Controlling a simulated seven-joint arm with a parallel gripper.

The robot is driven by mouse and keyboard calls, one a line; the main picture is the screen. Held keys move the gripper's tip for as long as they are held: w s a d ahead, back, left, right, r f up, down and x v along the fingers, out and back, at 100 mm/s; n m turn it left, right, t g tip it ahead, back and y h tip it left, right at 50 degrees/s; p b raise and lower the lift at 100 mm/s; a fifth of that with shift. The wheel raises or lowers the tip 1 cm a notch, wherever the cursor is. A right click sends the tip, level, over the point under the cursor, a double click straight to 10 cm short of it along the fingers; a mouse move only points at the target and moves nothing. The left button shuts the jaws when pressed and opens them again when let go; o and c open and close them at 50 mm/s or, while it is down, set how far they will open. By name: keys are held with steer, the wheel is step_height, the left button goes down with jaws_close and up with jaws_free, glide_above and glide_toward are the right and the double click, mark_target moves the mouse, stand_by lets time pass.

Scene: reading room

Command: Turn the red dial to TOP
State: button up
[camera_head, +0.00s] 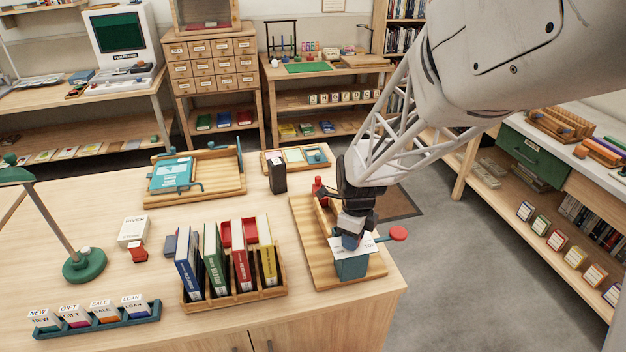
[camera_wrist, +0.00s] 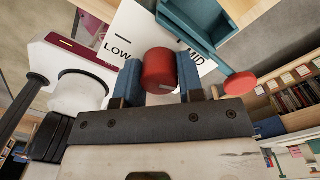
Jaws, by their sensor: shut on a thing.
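My gripper (camera_wrist: 158,82) is shut on the red dial (camera_wrist: 159,66), one blue finger pad on each side of it. The dial stands on a white plate (camera_wrist: 126,28) where LOW reads to its left and MID to its right in the wrist view. In the head view the plate (camera_head: 369,243) lies on a teal box (camera_head: 352,268), with TOP at its right. My gripper (camera_head: 350,238) comes down onto the plate there and hides the dial. I cannot tell which label the dial points to.
A red disc (camera_head: 398,233) sticks out right of the teal box. The box stands on a wooden tray (camera_head: 310,240) near the table's front right edge. A book rack (camera_head: 235,299) stands left, and a dark block (camera_head: 277,172) behind.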

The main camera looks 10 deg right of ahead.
steer(key=shift+m, duration=1.6)
steer(key=o, duration=0.9)
steer(key=shift+r, duration=4)
